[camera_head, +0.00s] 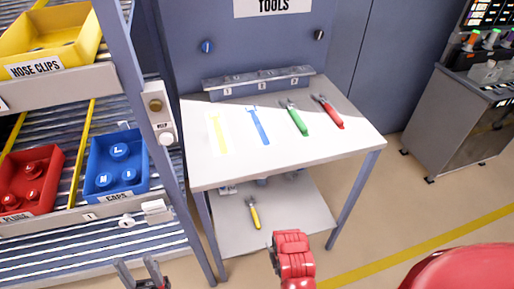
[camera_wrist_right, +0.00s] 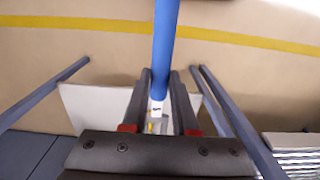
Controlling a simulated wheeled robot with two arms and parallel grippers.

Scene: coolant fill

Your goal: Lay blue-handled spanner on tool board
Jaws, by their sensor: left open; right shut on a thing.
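The blue-handled spanner's handle (camera_wrist_right: 165,40) shows in the right wrist view. My right gripper (camera_wrist_right: 159,78) is shut on it, and the handle points up and away in that view. The spanner's head is not clear there. In the head view the right gripper and this spanner are hidden. The pale tool board top (camera_head: 340,110) stands under the TOOLS sign and bears a flat blue spanner shape (camera_head: 260,125) and a yellow shape (camera_head: 218,132). A green spanner (camera_head: 295,119) and a red spanner (camera_head: 328,112) lie right of them. My left gripper (camera_head: 138,268) is open and empty.
A yellow-handled spanner (camera_head: 254,213) lies on the lower shelf (camera_head: 295,205). A rack at left holds a yellow bin (camera_head: 60,35), a blue bin (camera_head: 118,165) and a red bin (camera_head: 32,178). A grey rack post (camera_head: 135,95) stands beside the table. The front of the top is clear.

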